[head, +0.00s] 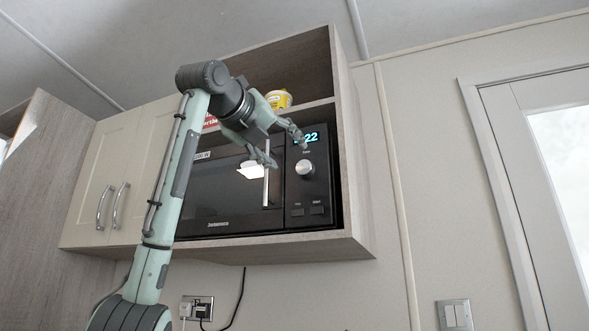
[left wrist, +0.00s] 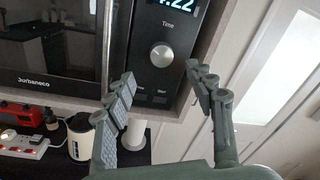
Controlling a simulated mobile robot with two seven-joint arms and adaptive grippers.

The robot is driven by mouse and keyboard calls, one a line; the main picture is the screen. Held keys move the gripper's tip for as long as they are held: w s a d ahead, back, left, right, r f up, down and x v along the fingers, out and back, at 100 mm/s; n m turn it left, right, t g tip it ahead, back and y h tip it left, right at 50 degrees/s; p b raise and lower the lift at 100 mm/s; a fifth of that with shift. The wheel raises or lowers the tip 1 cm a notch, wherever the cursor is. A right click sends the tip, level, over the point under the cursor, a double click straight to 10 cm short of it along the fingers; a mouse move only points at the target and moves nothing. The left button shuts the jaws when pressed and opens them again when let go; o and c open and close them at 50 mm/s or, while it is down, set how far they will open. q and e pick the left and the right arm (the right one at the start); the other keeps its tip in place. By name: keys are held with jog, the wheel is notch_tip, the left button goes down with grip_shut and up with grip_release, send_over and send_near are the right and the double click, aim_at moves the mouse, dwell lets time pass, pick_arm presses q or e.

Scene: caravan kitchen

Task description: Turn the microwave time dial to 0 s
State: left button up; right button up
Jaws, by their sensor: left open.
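The black microwave (head: 222,193) sits in an open wooden wall cupboard. Its silver round time dial (head: 304,168) is on the right panel, below a lit cyan display (head: 308,138) that ends in "22"; its first part is hidden by my gripper. My left gripper (head: 283,148) is open and empty, in front of the microwave, above and left of the dial. In the left wrist view the dial (left wrist: 162,55) lies beyond the two spread fingers, above the gap between them and apart from both. The word "Time" is above it. My right gripper is not in view.
A vertical door handle (head: 266,186) stands left of the panel. Two buttons (head: 307,211) sit below the dial. A yellow tub (head: 279,99) is on the shelf above. The cupboard's right side wall (head: 352,180) is close to the panel. A kettle (left wrist: 80,138) stands on the counter below.

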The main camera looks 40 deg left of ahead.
aim_at(303, 167)
pick_arm(q)
jog(key=w, duration=0.4)
jog(key=w+p, duration=0.1)
jog(key=w, duration=0.1)
jog(key=shift+w+a, duration=0.1)
jog(key=shift+a, duration=0.25)
jog(key=shift+w+a, duration=0.1)
jog(key=shift+w, duration=0.5)
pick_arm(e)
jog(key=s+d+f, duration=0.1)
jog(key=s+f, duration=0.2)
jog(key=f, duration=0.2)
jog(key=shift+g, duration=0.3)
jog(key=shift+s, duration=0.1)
pick_arm(q)
jog(key=c, duration=1.2)
